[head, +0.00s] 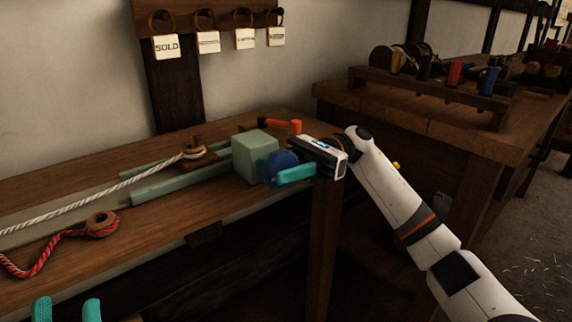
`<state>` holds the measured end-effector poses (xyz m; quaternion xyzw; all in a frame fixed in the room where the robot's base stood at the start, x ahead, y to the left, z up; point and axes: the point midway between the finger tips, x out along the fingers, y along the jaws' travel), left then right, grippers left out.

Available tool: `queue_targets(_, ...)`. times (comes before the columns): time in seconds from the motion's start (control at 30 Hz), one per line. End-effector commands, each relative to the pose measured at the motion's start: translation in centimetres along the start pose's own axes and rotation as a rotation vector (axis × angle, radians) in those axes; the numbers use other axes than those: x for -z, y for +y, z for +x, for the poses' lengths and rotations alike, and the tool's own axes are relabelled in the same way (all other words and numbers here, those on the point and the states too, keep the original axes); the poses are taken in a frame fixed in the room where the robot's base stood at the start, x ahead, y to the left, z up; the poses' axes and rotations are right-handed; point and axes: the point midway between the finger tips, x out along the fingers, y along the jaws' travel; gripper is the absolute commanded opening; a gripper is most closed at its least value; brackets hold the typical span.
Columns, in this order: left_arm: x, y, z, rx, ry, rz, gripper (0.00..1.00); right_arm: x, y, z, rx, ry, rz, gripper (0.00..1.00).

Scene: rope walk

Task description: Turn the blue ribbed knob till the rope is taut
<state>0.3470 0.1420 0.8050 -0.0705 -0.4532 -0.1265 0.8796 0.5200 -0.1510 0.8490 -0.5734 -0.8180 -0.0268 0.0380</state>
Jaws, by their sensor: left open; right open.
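The blue ribbed knob (277,167) sits on the near right side of a pale green block (254,154) on the bench. My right gripper (287,176) is at the knob, with one teal finger across its near side; the other finger is hidden, so I cannot tell whether it touches. My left gripper (67,310) is open and empty at the bottom left, only its teal fingertips showing. The white rope (110,189) runs from the left edge to a wooden hook piece (196,154) beside the green rails, with a slight bend.
An orange crank handle (282,125) is behind the green block. A red rope with a wooden ring (101,224) lies at the bench's front left. Another bench (435,118) with spools stands at right.

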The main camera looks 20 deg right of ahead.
Motion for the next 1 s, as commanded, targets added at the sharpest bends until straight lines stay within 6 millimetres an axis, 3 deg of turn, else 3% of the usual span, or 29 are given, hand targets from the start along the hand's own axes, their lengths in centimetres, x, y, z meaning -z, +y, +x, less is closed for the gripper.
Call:
queue_targets(0.17, 0.9, 0.2, 0.2, -0.003, 0.060, 0.004, 0.45, 0.1, 0.1, -1.7, -0.004, 0.001, 0.002, 0.44)
queue_targets(0.6, 4.7, 0.7, -0.4, -0.012, 0.313, 0.017, 0.45, 0.1, 0.1, -10.4, -0.004, 0.002, 0.001, 0.44)
queue_targets(0.8, 5.1, 0.7, -0.5, -0.013, 0.340, 0.018, 0.45, 0.0, 0.0, -11.8, -0.002, 0.001, 0.000, 0.44)
queue_targets(1.0, 5.2, 0.7, -0.6, -0.013, 0.345, 0.018, 0.45, 0.0, 0.0, -12.0, 0.000, 0.000, 0.000, 0.44)
